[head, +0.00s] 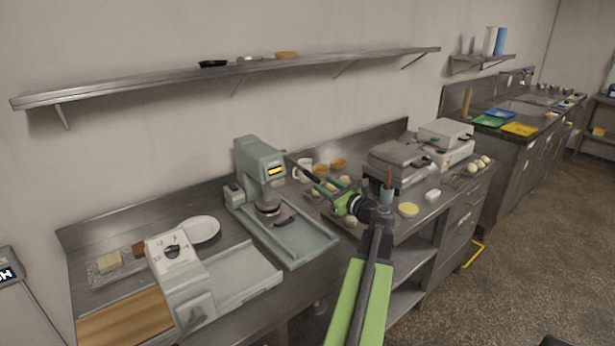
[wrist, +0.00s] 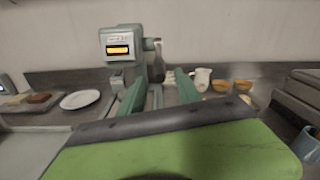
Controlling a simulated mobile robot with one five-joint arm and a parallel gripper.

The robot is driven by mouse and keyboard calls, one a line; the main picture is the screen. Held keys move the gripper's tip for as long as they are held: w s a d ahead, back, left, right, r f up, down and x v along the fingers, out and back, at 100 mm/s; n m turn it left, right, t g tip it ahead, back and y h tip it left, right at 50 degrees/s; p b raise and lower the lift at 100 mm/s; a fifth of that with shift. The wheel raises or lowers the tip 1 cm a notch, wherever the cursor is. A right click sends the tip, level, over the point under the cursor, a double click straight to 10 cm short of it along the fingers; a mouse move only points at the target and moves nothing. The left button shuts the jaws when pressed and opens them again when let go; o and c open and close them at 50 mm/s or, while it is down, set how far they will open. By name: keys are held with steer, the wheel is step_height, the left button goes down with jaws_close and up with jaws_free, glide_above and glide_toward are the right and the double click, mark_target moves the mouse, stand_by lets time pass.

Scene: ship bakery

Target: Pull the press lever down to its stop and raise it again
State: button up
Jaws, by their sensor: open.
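The press (head: 258,158) is a grey-green machine with a lit yellow display, standing on the steel counter; it also shows in the wrist view (wrist: 124,62). In the wrist view the lever (wrist: 156,72) points toward the camera, between the two fingers. My gripper (head: 319,184) has green fingers and is open, close to the lever's outer end. Whether a finger touches the lever I cannot tell.
A white mug (head: 303,168), orange bowls (head: 338,164) and pale dough balls stand behind my gripper. Grey hot-plate machines (head: 399,163) stand right of it. A white plate (head: 201,229) and a slicer-like machine (head: 178,272) are at left. A wall shelf (head: 230,73) runs above.

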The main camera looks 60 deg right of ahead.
mark_target(309, 175)
steer(key=x, duration=0.9)
steer(key=shift+f, duration=0.1)
jaws_close()
stand_by(1.0)
